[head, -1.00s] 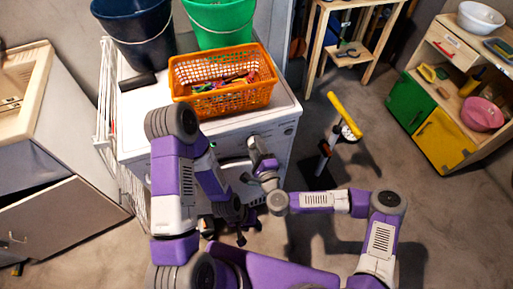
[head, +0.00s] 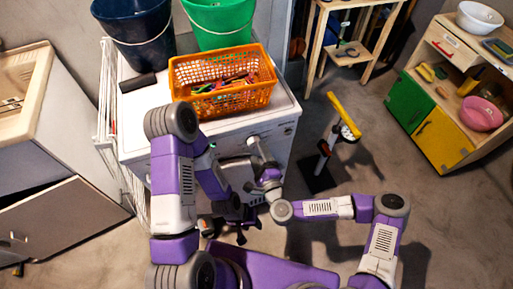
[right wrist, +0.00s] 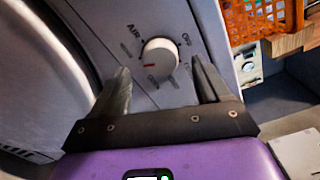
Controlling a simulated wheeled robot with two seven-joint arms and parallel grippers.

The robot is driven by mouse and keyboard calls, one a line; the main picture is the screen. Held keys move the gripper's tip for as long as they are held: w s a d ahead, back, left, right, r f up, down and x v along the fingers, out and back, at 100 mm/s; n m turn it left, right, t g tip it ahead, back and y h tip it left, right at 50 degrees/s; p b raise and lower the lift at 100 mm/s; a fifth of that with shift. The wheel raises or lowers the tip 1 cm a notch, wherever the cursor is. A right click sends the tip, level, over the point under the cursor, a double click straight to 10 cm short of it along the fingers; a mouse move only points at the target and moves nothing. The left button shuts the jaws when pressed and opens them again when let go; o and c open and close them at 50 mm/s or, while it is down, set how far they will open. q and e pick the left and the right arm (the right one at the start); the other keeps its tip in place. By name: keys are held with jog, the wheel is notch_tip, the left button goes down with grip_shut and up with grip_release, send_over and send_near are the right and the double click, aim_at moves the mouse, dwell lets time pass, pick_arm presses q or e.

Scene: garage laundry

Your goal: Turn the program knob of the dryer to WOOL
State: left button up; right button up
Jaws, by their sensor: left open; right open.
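The dryer (head: 222,134) is a white machine under the orange basket. Its white program knob (right wrist: 160,57) is on the front panel in the right wrist view, with a red mark on the knob's left side. AIR is printed at the knob's upper left; the label at its right looks like OFF, and those below are too blurred to read. My right gripper (right wrist: 161,65) is open, one finger on each side of the knob, without visible contact. It also shows at the dryer front in the head view (head: 256,146). My left gripper (head: 240,230) is open, low before the dryer.
An orange basket (head: 196,72) with pegs, a navy bucket (head: 135,35) and a green bucket (head: 220,22) stand on the dryer. A drying rack (head: 108,110) is at its left. A yellow-handled upright tool (head: 344,115) stands on the floor at right.

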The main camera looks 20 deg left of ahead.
jog(key=v, duration=0.4)
jog(key=shift+s+d+p, duration=0.15)
jog(key=shift+p, duration=0.2)
jog(key=s+d+f+n+g+p, duration=0.3)
jog(key=s+f+n+g, duration=0.5)
jog(key=f+n+g, duration=0.1)
jog(key=s+d+f+n+g+h+p, duration=0.1)
jog(key=s+d+g+h, duration=0.1)
jog(key=d, duration=0.6)
jog(key=s+d+f+n+g+h+p, duration=0.1)
jog(key=s+d+f+n+g+h, duration=0.1)
jog(key=d, duration=0.6)
jog(key=shift+s+n+g+h, duration=0.3)
jog(key=shift+s+g+h, duration=0.55)
jog(key=shift+s, duration=0.4)
